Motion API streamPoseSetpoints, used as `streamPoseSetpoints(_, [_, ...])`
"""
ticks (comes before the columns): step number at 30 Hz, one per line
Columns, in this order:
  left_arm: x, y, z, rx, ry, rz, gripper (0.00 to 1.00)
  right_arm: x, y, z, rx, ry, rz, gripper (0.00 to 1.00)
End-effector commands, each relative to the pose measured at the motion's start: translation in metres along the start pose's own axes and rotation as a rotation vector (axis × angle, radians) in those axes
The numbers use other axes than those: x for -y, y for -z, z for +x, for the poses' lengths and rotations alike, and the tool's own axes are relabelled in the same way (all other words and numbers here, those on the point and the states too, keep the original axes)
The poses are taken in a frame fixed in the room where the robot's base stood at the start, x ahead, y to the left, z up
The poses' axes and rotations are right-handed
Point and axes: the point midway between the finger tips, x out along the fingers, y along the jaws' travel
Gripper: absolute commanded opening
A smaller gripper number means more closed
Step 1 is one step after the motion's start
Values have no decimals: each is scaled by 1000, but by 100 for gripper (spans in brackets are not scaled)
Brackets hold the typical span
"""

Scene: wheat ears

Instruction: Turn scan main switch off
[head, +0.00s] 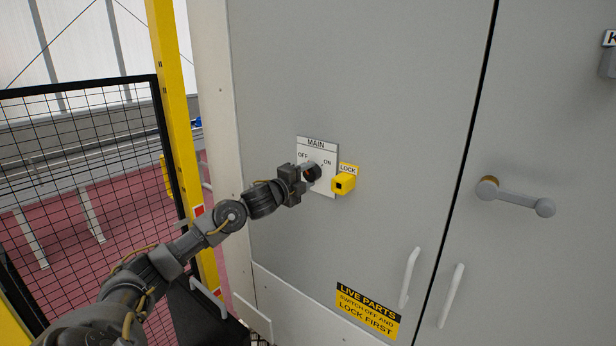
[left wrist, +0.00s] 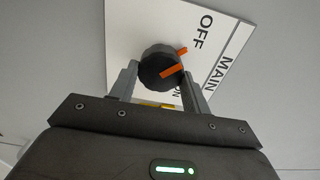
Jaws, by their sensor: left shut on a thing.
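The main switch is a round black knob with orange marks (left wrist: 160,66) on a white plate (left wrist: 125,30) lettered MAIN, OFF and ON. In the head view the plate (head: 330,186) is on the grey cabinet door, and the knob is mostly hidden by my gripper. My left gripper (head: 309,174) is shut on the knob. In the left wrist view one finger of the left gripper (left wrist: 160,85) is on each side of the knob, and ON is partly covered. I cannot tell exactly which word the knob points to. My right gripper is not in view.
A yellow lock (head: 343,184) sticks out just right of the plate, close to my gripper. A crank handle (head: 516,197) and two white door handles (head: 410,277) are further right. A black mesh fence (head: 85,190) and yellow post (head: 172,100) stand left of the cabinet.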

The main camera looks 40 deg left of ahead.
Motion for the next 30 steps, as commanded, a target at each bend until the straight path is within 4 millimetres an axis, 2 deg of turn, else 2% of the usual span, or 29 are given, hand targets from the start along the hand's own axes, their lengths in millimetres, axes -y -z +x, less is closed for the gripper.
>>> streamPoseSetpoints(14, [0,-1,0,2,0,-14,25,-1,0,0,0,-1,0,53])
streamPoseSetpoints(15, [0,-1,0,2,0,-14,51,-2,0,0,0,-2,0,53])
streamPoseSetpoints(19, [0,0,0,1,0,-13,68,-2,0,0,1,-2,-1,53])
streamPoseSetpoints(30, [-2,0,-4,0,0,-11,69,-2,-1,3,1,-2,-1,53])
